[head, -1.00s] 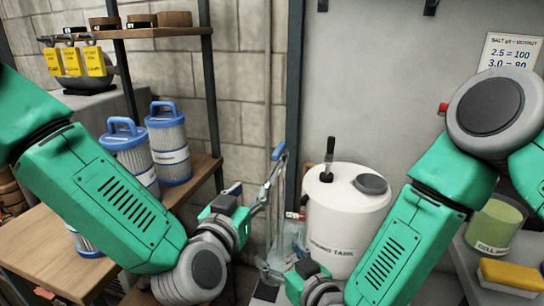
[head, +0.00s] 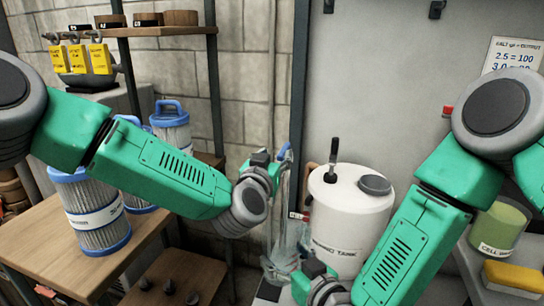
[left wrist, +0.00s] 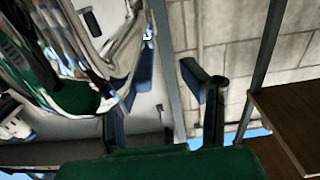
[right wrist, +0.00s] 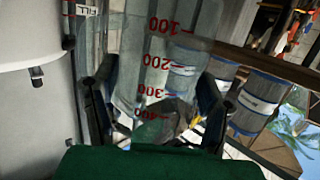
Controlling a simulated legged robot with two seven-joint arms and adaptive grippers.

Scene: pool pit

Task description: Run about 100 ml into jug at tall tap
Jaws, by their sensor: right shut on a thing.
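The clear jug (head: 285,250) stands upright low in front of the tank in the head view. In the right wrist view the jug (right wrist: 150,60) fills the middle, with red marks from 100 to 400. My right gripper (head: 306,274) is shut on it, a finger on each side. The tall tap's blue lever (head: 284,151) shows at the back wall, and its chrome body is partly hidden by my left gripper (head: 268,157). In the left wrist view my left gripper (left wrist: 165,75) has its fingers apart, beside shiny metal. I cannot tell any water level in the jug.
A white tank (head: 345,215) stands just right of the jug. Blue-capped filter cartridges (head: 92,215) stand on a wooden bench (head: 50,255) at left. A green cell pot (head: 497,225) and yellow sponge (head: 512,276) are at right.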

